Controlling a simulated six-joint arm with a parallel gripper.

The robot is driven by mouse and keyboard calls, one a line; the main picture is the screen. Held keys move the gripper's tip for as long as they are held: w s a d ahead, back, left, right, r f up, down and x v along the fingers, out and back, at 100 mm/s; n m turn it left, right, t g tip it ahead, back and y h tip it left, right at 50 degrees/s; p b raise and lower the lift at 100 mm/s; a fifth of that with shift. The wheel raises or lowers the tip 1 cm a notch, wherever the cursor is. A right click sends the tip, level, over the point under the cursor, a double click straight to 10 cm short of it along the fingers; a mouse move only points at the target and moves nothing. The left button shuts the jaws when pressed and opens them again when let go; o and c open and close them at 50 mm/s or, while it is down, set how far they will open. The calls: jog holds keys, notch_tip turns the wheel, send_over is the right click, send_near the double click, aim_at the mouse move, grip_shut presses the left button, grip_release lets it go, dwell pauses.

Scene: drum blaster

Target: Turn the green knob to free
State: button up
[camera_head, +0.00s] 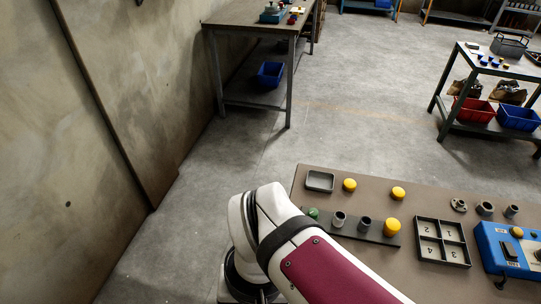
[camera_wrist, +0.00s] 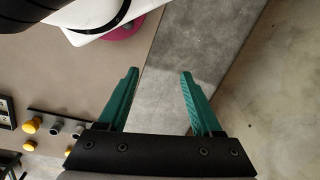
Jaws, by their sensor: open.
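A blue control box (camera_head: 507,258) stands at the right end of the near workbench, cut off by the picture edge. A small green round piece (camera_head: 313,213) sits at the left end of a dark strip, partly beside my arm. My gripper (camera_wrist: 159,72) is open and empty in the wrist view, its teal fingers apart over the bench edge and floor. In the head view my arm hides it.
The workbench (camera_head: 440,195) bears a dark strip (camera_head: 350,229) with pegs and a yellow cap, loose yellow caps (camera_head: 398,193), a small grey tray (camera_head: 320,181), a numbered four-compartment tray (camera_head: 442,241) and grey cylinders (camera_head: 486,208). Other tables stand farther back; a wall is at left.

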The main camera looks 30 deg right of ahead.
jog(key=w+d+r+m, duration=0.3)
jog(key=w+d+r, duration=0.15)
jog(key=w, duration=0.55)
jog(key=m+y, duration=0.2)
jog(key=m, duration=0.4)
send_over(314, 211)
jog(key=w+a, duration=0.1)
jog(key=a, duration=0.4)
notch_tip(314, 211, down, 4)
jog(key=s+d+f+m, duration=0.1)
jog(key=d+f+m, duration=0.15)
jog(key=d, duration=0.35)
jog(key=d+f+m, duration=0.1)
jog(key=d+f, duration=0.3)
jog(key=d, duration=0.1)
jog(key=shift+y, duration=0.3)
jog(key=x, duration=1.4)
jog(key=shift+d+f, duration=0.1)
jog(key=shift+f, duration=0.5)
grip_shut()
